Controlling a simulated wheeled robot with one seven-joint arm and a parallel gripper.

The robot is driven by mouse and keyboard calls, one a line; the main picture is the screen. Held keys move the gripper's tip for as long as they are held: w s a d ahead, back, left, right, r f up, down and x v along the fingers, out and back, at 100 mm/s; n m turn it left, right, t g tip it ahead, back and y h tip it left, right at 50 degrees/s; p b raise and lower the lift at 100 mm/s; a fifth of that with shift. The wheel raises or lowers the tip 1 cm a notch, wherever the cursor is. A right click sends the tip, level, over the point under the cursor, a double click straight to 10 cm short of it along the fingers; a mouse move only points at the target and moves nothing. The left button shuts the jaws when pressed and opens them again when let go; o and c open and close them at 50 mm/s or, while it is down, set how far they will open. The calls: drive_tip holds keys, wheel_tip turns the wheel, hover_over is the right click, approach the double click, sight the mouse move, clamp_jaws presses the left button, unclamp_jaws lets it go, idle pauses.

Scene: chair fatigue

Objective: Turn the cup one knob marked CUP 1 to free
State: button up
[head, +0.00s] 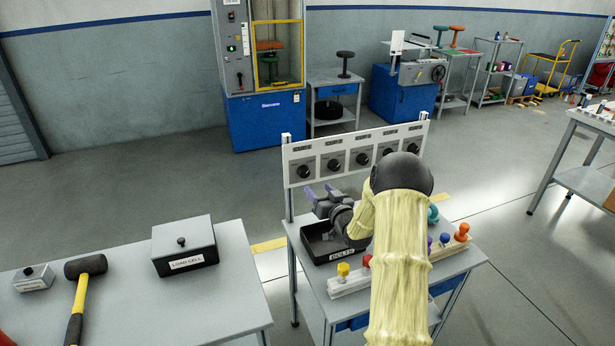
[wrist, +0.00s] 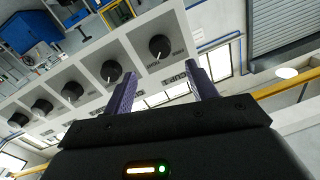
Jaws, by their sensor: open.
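A white panel (head: 355,150) carries a row of round black knobs. The leftmost knob (head: 305,171) in the head view appears to be the end knob (wrist: 160,47) in the wrist view, where the plate beside it reads CUP 1 upside down. My gripper (head: 320,191) is open and empty, with purple fingers, in front of and below the panel's left end. In the wrist view, the fingertips (wrist: 162,83) are spread on either side of the CUP 1 label, apart from the knob.
A black BOLTS tray (head: 322,243) lies under my gripper. A white rack with coloured knobs (head: 352,283) stands at the bench front. More knobs (head: 335,165) sit close to the right of the end knob. A table at left holds a LOAD CELL box (head: 185,245) and a mallet (head: 85,268).

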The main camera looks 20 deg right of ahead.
sight(306, 174)
drive_tip(key=w, duration=0.8)
drive_tip(key=shift+a+p, duration=0.35)
drive_tip(key=shift+p, duration=0.05)
drive_tip(key=shift+w+a, duration=0.15)
drive_tip(key=shift+w, duration=0.3)
drive_tip(key=shift+d, duration=0.2)
drive_tip(key=c, duration=0.3)
drive_tip(key=shift+s, duration=0.1)
drive_tip(key=c, duration=0.7)
